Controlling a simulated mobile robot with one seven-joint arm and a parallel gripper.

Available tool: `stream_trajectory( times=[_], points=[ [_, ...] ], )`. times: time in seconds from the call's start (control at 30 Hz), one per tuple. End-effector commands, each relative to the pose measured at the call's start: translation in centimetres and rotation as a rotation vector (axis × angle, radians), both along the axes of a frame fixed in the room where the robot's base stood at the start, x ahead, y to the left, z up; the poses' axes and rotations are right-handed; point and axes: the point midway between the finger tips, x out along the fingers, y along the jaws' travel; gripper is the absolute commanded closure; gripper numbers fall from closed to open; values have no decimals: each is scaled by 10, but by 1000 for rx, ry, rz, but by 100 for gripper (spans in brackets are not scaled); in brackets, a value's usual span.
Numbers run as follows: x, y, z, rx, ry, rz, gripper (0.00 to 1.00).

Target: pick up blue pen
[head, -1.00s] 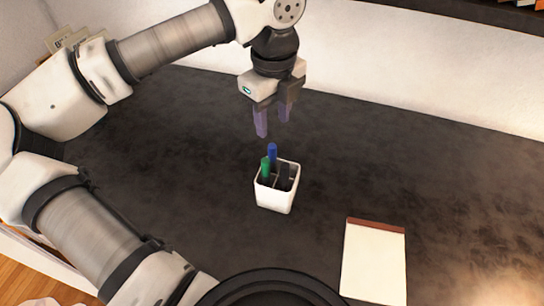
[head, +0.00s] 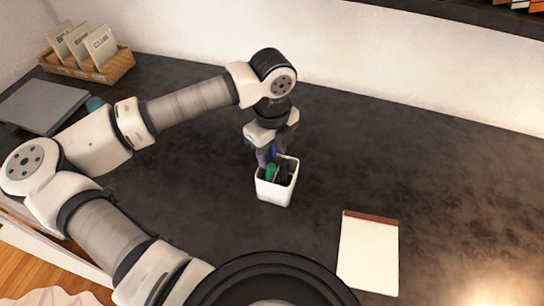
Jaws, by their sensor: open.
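A white square pen holder (head: 274,192) stands upright on the dark table. A green pen (head: 271,171) stands in it at the front left, and a dark item (head: 285,172) is to its right. The blue pen (head: 273,154) stands at the back of the holder, mostly hidden by my gripper. I cannot tell whether a finger touches the pen.
A notepad (head: 368,257) with a brown top edge lies to the right of the holder. A wooden card box (head: 88,66) and a flat grey item (head: 42,106) are at the back left. The table is clear behind and to the right of the holder.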

Motion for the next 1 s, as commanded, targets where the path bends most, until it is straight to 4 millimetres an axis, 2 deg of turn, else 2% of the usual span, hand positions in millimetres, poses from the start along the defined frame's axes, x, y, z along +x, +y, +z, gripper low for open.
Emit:
stream_trajectory(
  times=[0.1, 0.4, 0.43, 0.77, 0.87, 1.0],
  points=[
    [0, 0, 0, 0, 0, 0, 59],
    [0, 0, 0, 0, 0, 0, 98],
    [0, 0, 0, 0, 0, 0, 100],
    [0, 0, 3, 1, -1, 0, 100],
    [1, 1, 9, 2, -2, 1, 100],
    [1, 0, 27, 1, -4, 1, 100]
  ],
)
